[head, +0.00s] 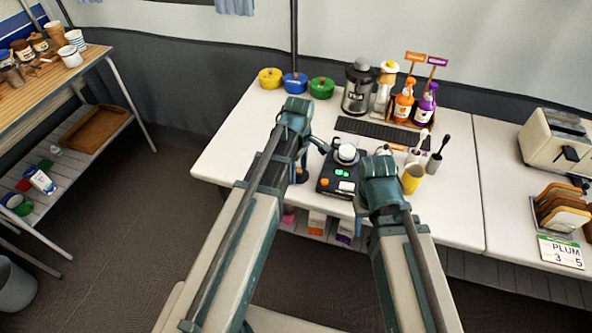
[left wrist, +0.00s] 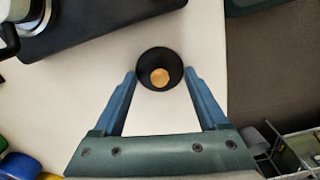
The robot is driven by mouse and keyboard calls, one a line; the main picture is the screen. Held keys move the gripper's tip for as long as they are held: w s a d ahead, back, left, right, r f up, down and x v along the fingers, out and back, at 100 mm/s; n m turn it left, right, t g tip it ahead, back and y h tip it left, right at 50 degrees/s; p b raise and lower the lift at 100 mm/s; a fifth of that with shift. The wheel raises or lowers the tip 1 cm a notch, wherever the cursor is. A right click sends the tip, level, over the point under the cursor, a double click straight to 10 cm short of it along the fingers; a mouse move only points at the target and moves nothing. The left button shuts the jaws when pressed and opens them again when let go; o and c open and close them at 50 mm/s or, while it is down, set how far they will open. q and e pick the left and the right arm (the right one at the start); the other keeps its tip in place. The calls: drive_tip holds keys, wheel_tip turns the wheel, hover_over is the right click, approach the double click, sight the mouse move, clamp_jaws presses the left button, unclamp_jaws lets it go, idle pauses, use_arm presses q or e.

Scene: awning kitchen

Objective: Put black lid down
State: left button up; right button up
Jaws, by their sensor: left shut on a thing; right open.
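The black lid (left wrist: 147,62) is a small round dark piece with a tan knob at its middle, seen from above in the left wrist view. My left gripper (left wrist: 160,76) is shut on it, one blue fingertip on each side, over the white worktop (left wrist: 165,117). The lid's height above the worktop is hard to tell. In the head view my left gripper (head: 303,165) is at the front left of the worktop, partly hidden by my arm. My right gripper (head: 362,208) is open near the front edge, its fingers mostly hidden.
A black device (head: 326,185) with green displays stands between my grippers. A yellow cup (head: 412,180) stands to its right. Yellow (head: 270,78), blue (head: 295,83) and green pots (head: 321,88) line the back left. The left part of the worktop (head: 235,140) is clear.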

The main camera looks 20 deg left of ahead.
sight(298, 170)
use_arm(q)
drive_tip(key=shift+f, duration=0.1)
drive_tip(key=o, duration=1.2)
drive_tip(key=shift+o, duration=0.2)
wheel_tip(298, 170, up, 12)
drive_tip(key=p, duration=1.2)
drive_tip(key=s+d+m+y, duration=0.1)
drive_tip(key=s+d+m, duration=0.9)
drive_tip(key=s+m, duration=0.4)
drive_tip(key=shift+s+d+r+m, duration=0.2)
drive_tip(key=shift+d+m, duration=0.15)
drive_tip(key=shift+m, duration=2.25)
